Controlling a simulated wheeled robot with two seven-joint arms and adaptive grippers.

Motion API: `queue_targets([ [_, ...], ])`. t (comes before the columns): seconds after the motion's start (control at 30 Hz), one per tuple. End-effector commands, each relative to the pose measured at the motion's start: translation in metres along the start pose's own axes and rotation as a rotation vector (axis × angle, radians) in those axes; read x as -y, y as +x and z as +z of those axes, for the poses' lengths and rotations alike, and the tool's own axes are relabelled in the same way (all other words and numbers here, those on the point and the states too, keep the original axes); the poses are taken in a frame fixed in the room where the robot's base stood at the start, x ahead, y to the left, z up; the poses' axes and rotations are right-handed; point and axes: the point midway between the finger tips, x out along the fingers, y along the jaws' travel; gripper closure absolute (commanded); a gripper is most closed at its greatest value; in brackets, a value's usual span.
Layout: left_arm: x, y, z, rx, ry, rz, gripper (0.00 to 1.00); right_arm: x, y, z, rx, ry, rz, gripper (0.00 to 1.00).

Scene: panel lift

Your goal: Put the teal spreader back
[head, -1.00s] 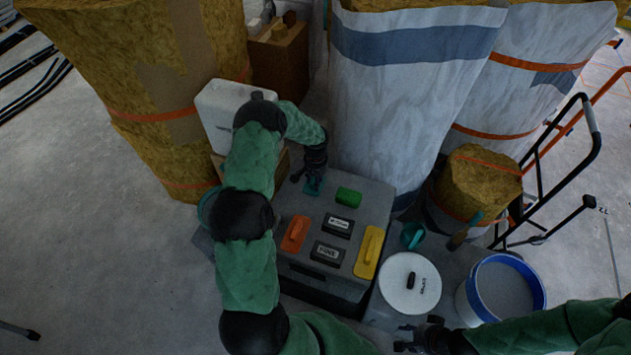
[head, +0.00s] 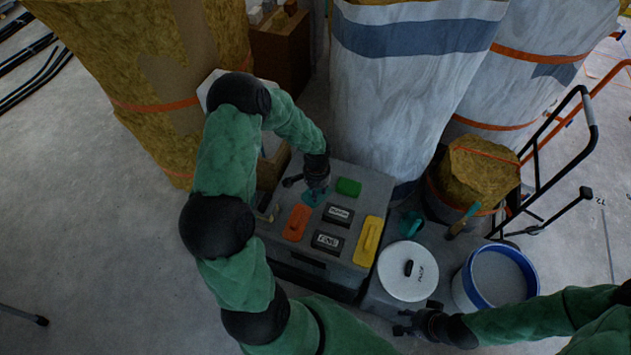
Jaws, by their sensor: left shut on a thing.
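The teal spreader (head: 312,197) shows below my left gripper (head: 315,188), over the lid of the grey box (head: 365,195). My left gripper is shut on it. The spreader appears between the green block (head: 348,187) and the orange block (head: 299,221); whether it touches the lid I cannot tell. The fingertips are partly hidden by the dark wrist. My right gripper (head: 415,320) is low at the right, near the white round lid (head: 408,271); its fingers look apart and empty.
Two dark labelled blocks (head: 328,241) and a yellow float (head: 369,241) also lie on the box. A teal-handled item (head: 411,225) and a blue-rimmed bucket (head: 497,278) stand to the right. Tall wrapped rolls (head: 400,110) and a black trolley (head: 560,160) stand behind.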

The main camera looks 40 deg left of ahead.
Motion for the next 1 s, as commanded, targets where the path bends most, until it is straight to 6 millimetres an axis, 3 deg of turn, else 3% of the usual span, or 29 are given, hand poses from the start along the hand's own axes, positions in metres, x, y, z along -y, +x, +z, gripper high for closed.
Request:
queue_targets([
  [0.37, 0.056, 0.04, -0.056, 0.0, -0.004, 0.0, 1.0, -0.008, 0.021, -0.001, 0.0, 0.0, 0.0, 0.6],
  [0.53, 0.072, 0.071, -0.072, 0.002, -0.003, 0.0, 1.0, -0.012, 0.033, -0.001, 0.0, 0.0, 0.0, 0.6],
  [1.0, 0.089, 0.106, -0.089, 0.002, -0.002, 0.001, 1.0, -0.017, 0.047, -0.002, 0.0, 0.0, 0.0, 0.6],
])
